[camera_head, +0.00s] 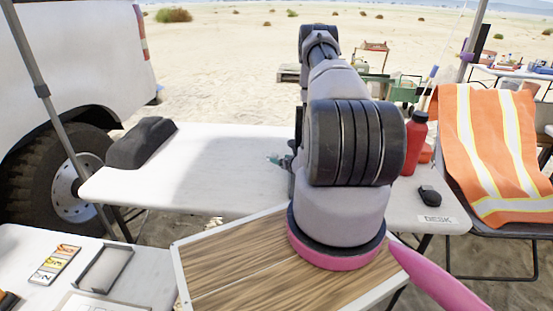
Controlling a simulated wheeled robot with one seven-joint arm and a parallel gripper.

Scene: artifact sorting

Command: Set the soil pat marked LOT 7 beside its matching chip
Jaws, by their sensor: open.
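My gripper (279,160) shows only in part, as a small dark and teal piece left of my arm, over the white table (220,150). My arm hides most of it, and I see nothing held. No soil pat marked LOT 7 can be made out. A strip of coloured chips (54,264) in orange, yellow and white lies on the front left table. Its marks are too small to read. An empty-looking shallow grey-rimmed tray (127,252) lies right of the strip.
A dark grey block (141,143) sits on the white table's left end. A red bottle (416,147), a small black object (429,195) and a DESK label (436,219) are at its right. An orange vest (488,140) hangs over a chair. The table's middle left is clear.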

